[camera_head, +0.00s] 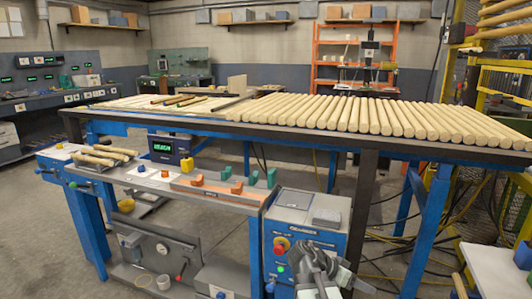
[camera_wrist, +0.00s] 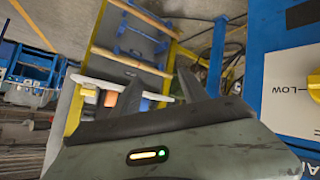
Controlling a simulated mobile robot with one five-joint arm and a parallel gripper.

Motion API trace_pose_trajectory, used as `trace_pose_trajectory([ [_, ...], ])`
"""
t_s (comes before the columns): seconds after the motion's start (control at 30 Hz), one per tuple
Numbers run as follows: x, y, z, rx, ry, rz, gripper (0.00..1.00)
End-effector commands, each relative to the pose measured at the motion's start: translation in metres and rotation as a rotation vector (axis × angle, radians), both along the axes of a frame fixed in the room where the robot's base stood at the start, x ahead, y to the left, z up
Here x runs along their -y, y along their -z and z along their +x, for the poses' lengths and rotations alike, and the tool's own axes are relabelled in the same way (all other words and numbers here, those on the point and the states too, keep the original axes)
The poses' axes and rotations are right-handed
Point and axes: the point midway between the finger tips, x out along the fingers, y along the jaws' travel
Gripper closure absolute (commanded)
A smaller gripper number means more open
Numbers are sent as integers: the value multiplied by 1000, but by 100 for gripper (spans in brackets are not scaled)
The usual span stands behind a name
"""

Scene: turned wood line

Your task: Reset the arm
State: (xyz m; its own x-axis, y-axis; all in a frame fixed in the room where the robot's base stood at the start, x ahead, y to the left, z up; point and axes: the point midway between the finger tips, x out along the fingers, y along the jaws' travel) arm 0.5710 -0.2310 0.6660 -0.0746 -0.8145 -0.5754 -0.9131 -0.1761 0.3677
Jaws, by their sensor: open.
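My gripper (camera_head: 330,291) shows at the bottom of the head view, in front of the blue control cabinet (camera_head: 305,240). In the wrist view my gripper (camera_wrist: 155,88) has its two dark fingers spread apart, with nothing between them. Beyond the fingers is a yellow-edged rack (camera_wrist: 125,60) with wooden rods across it. The blue cabinet face with the word LOW (camera_wrist: 290,95) is close on the right of the wrist view.
A long table (camera_head: 250,131) carries a row of turned wood rods (camera_head: 380,115). A lower shelf holds a digital display (camera_head: 170,147) and a tray of rods (camera_head: 100,157). A yellow fence (camera_head: 500,100) stands at right. Open floor lies at left.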

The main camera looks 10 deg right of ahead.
Motion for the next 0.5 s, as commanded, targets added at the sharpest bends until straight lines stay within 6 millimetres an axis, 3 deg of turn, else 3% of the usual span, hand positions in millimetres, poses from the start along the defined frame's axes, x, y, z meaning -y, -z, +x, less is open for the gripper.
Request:
trace_pose_trajectory([
  [0.03,-33,22,4,-65,-88,124,48],
  [0.2,-128,77,6,-257,-401,509,48],
  [0.4,-210,100,2,-385,-805,842,48],
  [0.5,-233,101,3,-439,-1009,908,48],
])
